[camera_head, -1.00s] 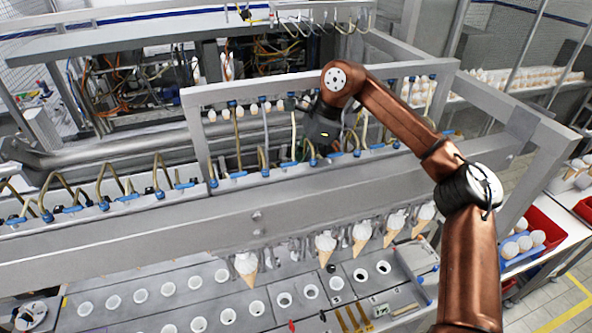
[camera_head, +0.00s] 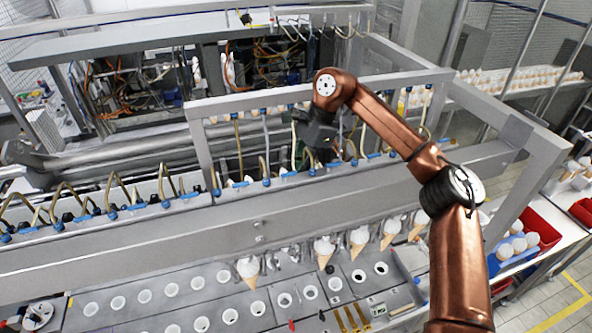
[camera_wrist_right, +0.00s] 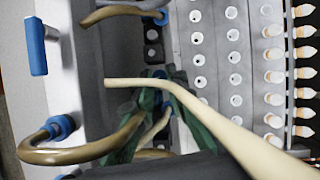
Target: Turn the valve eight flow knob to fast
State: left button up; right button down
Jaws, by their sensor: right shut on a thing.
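A row of valves with blue fittings and bent hoses runs along the steel beam (camera_head: 215,205) of the cone machine. My right gripper (camera_head: 318,150) reaches down over this row from the right, behind the upper frame bar. In the right wrist view, its green fingers (camera_wrist_right: 160,108) are shut around a small flow knob among the hoses. The knob is mostly hidden by the fingers and a pale hose, so its number and setting cannot be read. My left gripper is not in view.
A pale hose (camera_wrist_right: 205,100) crosses in front of the fingers, and a brown hose (camera_wrist_right: 80,152) bends beside them. The upper frame bar (camera_head: 400,80) lies close to my right arm. Filled cones (camera_head: 324,247) hang below the beam, above a tray with round holes (camera_head: 150,305).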

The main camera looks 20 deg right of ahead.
jog(key=shift+n, duration=0.5)
jog(key=c, duration=1.9)
grip_release()
jog(key=shift+c, duration=0.2)
jog(key=v, duration=1.2)
jog(key=shift+w, duration=0.25)
